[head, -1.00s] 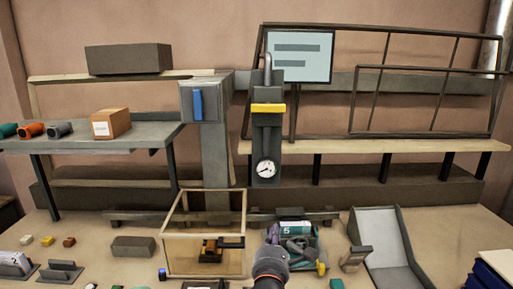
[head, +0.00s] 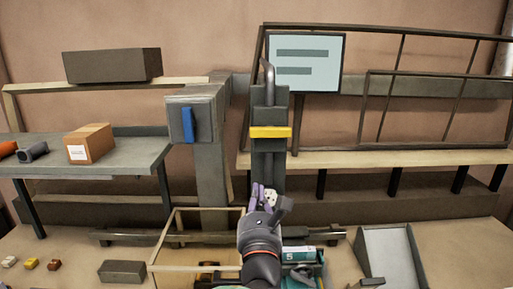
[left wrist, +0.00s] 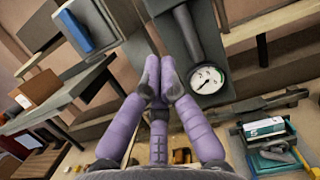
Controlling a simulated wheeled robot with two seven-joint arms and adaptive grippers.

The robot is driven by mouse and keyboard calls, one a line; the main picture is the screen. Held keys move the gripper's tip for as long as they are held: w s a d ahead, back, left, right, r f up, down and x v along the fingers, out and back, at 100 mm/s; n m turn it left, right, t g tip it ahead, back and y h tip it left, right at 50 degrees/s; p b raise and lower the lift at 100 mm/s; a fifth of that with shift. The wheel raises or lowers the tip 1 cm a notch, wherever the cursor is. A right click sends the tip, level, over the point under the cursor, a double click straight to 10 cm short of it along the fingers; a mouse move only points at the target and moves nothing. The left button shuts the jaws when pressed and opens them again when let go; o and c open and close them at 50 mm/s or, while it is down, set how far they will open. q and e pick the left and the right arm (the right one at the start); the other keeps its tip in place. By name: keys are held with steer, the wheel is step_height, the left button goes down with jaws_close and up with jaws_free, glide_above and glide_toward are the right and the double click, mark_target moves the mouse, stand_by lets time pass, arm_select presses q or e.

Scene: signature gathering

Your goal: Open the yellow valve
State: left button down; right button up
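The yellow valve (head: 271,132) is a horizontal yellow bar across a dark grey upright block, below a curved grey pipe (head: 268,75). A round white pressure gauge (head: 271,197) sits lower on the same block; it is partly behind my gripper in the head view and clear in the left wrist view (left wrist: 207,79). My left gripper (head: 258,190) has purple fingers pointing up, just in front of the gauge and below the yellow bar, apart from the bar. In the left wrist view its fingertips (left wrist: 158,72) come together with nothing between them. My right gripper is not in view.
A grey box with a blue lever (head: 188,125) stands left of the valve. A wooden-framed clear box (head: 165,265) and a teal bin (head: 302,270) lie below. A screen (head: 303,62) is behind right. A shelf with a cardboard box (head: 89,143) is at left.

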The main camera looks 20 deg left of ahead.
mark_target(270, 130)
arm_select(q)
steer(key=p+x, duration=0.3)
steer(key=x, duration=0.7)
steer(key=shift+w+p, duration=0.25)
steer(key=shift+p, duration=0.05)
step_height(270, 130, up, 3)
steer(key=shift+f+p, duration=0.2)
steer(key=shift+p, duration=0.55)
steer(key=shift+s+r+p, duration=0.15)
steer(key=shift+r+p, duration=0.2)
steer(key=shift+r, duration=0.35)
